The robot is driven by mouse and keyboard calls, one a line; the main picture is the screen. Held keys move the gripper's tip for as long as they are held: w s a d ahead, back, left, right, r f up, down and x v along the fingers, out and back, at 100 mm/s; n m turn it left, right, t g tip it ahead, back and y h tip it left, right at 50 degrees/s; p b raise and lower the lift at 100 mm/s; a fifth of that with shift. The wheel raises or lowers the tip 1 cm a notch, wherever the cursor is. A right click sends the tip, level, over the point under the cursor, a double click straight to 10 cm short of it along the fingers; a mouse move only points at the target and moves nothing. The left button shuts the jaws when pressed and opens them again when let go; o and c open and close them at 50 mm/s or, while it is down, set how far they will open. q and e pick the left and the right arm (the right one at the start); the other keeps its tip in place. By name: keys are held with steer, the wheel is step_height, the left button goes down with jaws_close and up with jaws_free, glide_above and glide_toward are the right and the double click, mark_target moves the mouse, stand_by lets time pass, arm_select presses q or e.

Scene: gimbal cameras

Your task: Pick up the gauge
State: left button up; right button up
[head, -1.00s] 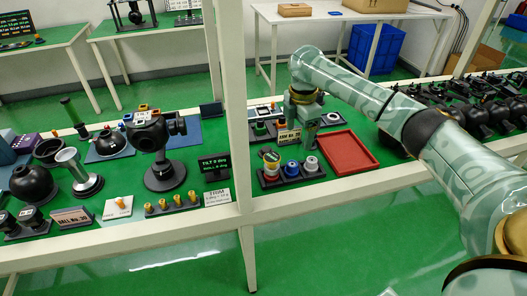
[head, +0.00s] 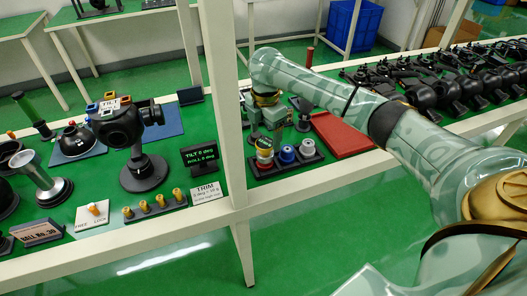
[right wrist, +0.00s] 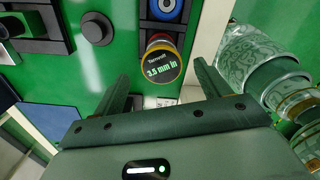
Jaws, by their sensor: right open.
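The gauge seems to be the short round piece with a dark face reading "3.5 mm in" in the right wrist view (right wrist: 163,62). My right gripper (head: 277,132) is above and behind the rack, pointing down. In the right wrist view its two fingers (right wrist: 162,68) are spread apart, with the gauge showing between and beyond them, not gripped. My left gripper is not in view.
A blue-ringed piece (head: 286,154) and a white-topped piece (head: 308,148) share the rack. A red tray (head: 345,134) lies to the right. A white frame post (head: 233,110) stands to the left, with a black gimbal camera (head: 122,128) beyond it.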

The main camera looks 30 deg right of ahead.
mark_target(265, 143)
step_height(265, 143, down, 5)
steer(key=b, duration=0.3)
steer(key=shift+f, duration=0.15)
steer(key=shift+s+r, duration=0.1)
steer(key=shift+r, duration=0.1)
steer(key=shift+c, duration=0.5)
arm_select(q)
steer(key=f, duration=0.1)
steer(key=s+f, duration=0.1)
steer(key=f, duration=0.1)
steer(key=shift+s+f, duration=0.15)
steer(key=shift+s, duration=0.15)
arm_select(e)
steer(key=c, duration=1.1)
steer(key=shift+r, duration=0.1)
